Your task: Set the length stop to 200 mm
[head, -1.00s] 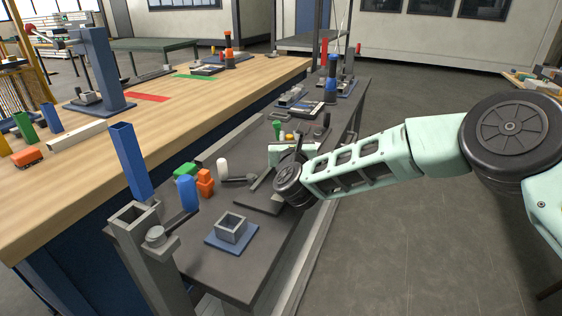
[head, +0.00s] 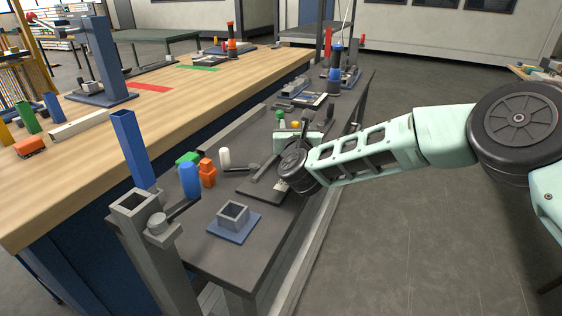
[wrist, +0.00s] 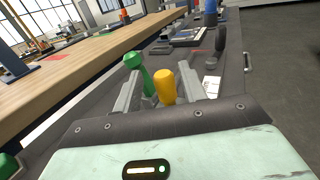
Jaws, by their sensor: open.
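My gripper (wrist: 160,80) is open, its two grey fingers spread in the wrist view. A yellow rounded knob or handle (wrist: 165,88) appears between the fingers, and a green knobbed lever (wrist: 135,63) stands by the left finger. I cannot tell whether either finger touches them. In the head view the green knob (head: 280,117) and yellow top (head: 295,125) show just beyond my gripper (head: 300,137), whose fingers are hidden there. No length scale or 200 mm mark is readable, and I cannot tell for sure which part is the length stop.
Blue (head: 190,180), orange (head: 207,172) and white (head: 225,157) pieces stand on the dark bench, left of my arm. A square grey socket on a blue plate (head: 233,219) is nearer. A white card (wrist: 211,84) lies right of the fingers. Open floor lies right of the bench.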

